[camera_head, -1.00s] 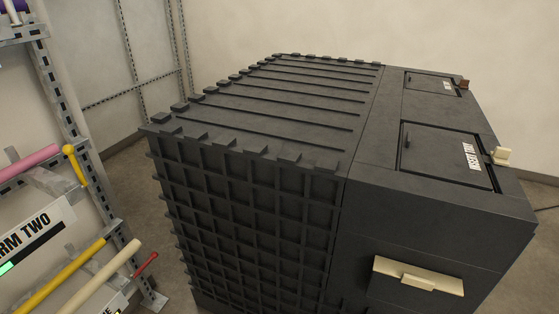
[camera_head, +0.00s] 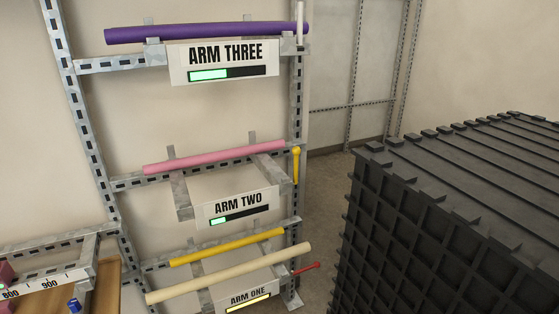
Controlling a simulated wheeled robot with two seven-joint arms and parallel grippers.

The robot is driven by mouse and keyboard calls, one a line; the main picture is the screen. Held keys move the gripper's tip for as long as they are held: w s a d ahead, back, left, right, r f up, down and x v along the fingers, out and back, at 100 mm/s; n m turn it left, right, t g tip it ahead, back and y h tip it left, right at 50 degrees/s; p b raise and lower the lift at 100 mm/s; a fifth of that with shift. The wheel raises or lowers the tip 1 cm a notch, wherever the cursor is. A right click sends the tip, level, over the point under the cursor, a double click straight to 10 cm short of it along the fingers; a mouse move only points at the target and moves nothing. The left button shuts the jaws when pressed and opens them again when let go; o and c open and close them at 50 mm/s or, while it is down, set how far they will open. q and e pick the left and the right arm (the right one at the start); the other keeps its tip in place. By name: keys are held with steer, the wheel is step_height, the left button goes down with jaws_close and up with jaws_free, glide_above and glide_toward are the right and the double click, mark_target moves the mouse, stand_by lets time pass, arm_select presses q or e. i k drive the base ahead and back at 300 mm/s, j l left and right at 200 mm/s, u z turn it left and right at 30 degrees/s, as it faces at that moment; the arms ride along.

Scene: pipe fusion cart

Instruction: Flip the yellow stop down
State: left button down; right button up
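The yellow stop (camera_head: 296,165) is a short yellow rod with a round knob at its top. It stands upright at the right end of the ARM TWO level of the rack, just past the end of the pink pipe (camera_head: 215,158). The ARM TWO sign (camera_head: 238,207) hangs below it. A red stop (camera_head: 306,268) sticks out sideways at the ARM ONE level, and a white stop (camera_head: 300,22) stands upright at ARM THREE. Neither of my grippers is in the head view.
A large black ribbed cabinet (camera_head: 455,215) fills the right. A purple pipe (camera_head: 205,33) lies on the top level; a yellow pipe (camera_head: 228,247) and a cream pipe (camera_head: 230,273) lie at the bottom. Floor (camera_head: 330,195) shows between rack and cabinet. A ruled bench (camera_head: 50,282) is at lower left.

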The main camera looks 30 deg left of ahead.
mark_target(296, 150)
steer(key=u, duration=0.9)
